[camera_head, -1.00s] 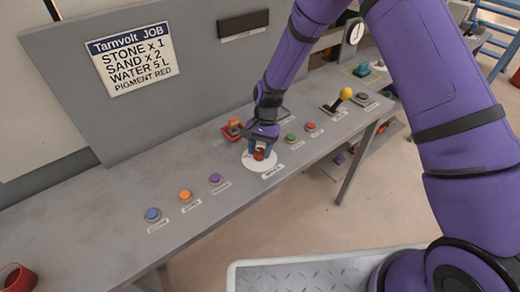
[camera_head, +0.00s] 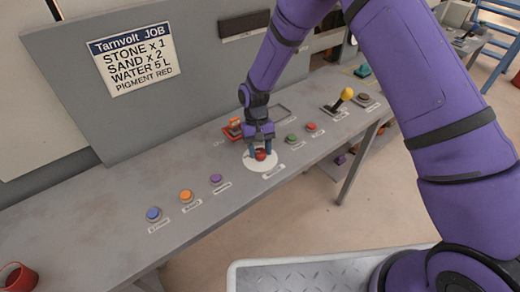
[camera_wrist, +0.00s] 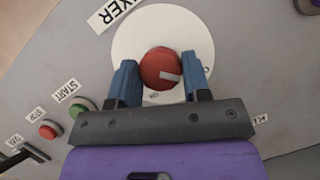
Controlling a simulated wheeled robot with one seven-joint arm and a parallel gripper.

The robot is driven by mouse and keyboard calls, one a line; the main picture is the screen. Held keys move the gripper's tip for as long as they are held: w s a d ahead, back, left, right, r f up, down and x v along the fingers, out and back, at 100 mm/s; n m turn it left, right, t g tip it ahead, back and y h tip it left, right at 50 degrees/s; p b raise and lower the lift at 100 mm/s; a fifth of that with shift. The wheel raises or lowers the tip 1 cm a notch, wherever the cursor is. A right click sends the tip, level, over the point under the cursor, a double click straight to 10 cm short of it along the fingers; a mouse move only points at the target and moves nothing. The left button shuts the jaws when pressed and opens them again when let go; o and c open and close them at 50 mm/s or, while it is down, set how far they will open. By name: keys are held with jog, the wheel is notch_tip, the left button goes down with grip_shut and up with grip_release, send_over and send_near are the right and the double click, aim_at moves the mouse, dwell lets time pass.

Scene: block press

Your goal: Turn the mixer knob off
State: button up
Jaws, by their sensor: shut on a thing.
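The mixer knob (camera_wrist: 158,66) is round and red with a pale pointer mark. In the wrist view the mark points right. The knob sits on a white round dial plate (camera_wrist: 140,30), beside a label reading MIXER (camera_wrist: 115,12). Small print near the lower rim seems to read ON. My gripper (camera_wrist: 159,60) has its blue fingers on either side of the knob and is shut on it. In the head view the knob (camera_head: 260,155) shows between the fingertips, partly hidden, on the dial plate (camera_head: 253,168).
A green button (camera_head: 291,138) and a red button (camera_head: 311,127) stand right of the dial. A yellow-topped lever (camera_head: 346,94) is farther right. Purple (camera_head: 216,180), orange (camera_head: 186,195) and blue (camera_head: 153,214) buttons lie left. A red-orange device (camera_head: 234,127) is just behind.

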dwell(0.4)
jog(key=o, duration=0.9)
jog(key=shift+r, duration=0.1)
jog(key=d+v, duration=0.1)
jog(key=v, duration=0.9)
jog(key=shift+a+r, duration=0.3)
jog(key=shift+a, duration=0.2)
jog(key=shift+w, duration=0.15)
